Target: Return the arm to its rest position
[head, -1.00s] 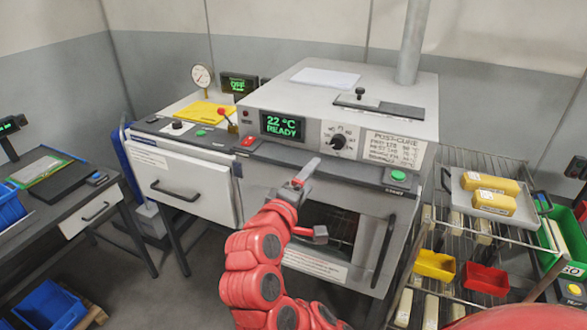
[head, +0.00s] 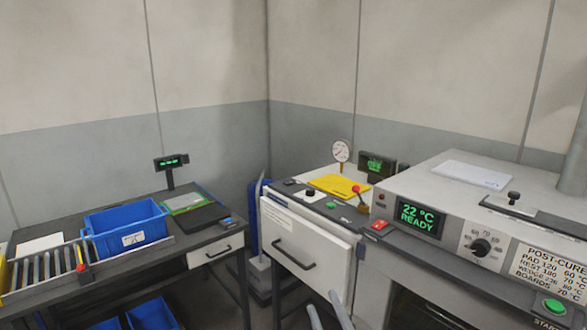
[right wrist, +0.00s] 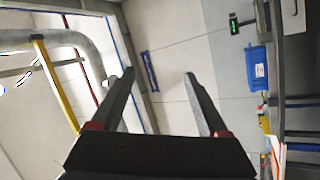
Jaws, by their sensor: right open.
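My right gripper (head: 327,309) shows only as two grey fingertips at the bottom edge of the head view, in front of the white drawer cabinet (head: 300,252). The rest of my right arm is out of this view. In the right wrist view my right gripper (right wrist: 159,75) is open, its two dark fingers well apart with nothing between them. My left arm and gripper are not in view.
The oven (head: 450,215) stands at the right, reading 22 °C READY. A dark bench (head: 170,252) at the left carries a blue bin (head: 125,228) and a roller strip. A large pipe (right wrist: 60,40) shows in the right wrist view.

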